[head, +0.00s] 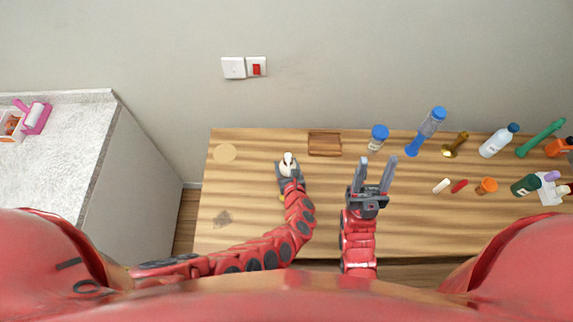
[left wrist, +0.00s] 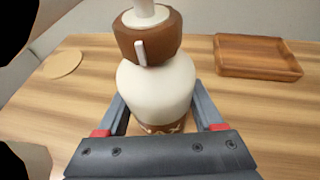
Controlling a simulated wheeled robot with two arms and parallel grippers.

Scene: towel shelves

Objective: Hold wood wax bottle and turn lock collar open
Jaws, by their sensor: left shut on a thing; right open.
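The wood wax bottle (left wrist: 157,92) is cream white with a brown collar (left wrist: 147,37) that has a small pale tab, and a white nozzle on top. It stands upright on the wooden table. My left gripper (head: 288,172) is shut around the bottle's body, with one finger on each side in the left wrist view (left wrist: 162,115). In the head view the bottle's top (head: 288,159) shows above the left gripper; its lower part is hidden. My right gripper (head: 375,174) is open and empty over the table, to the right of the bottle and apart from it.
A wooden tray (head: 325,152) lies behind and right of the bottle, and a round tan disc (head: 224,153) to its left. A wall is behind the table (head: 250,215).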

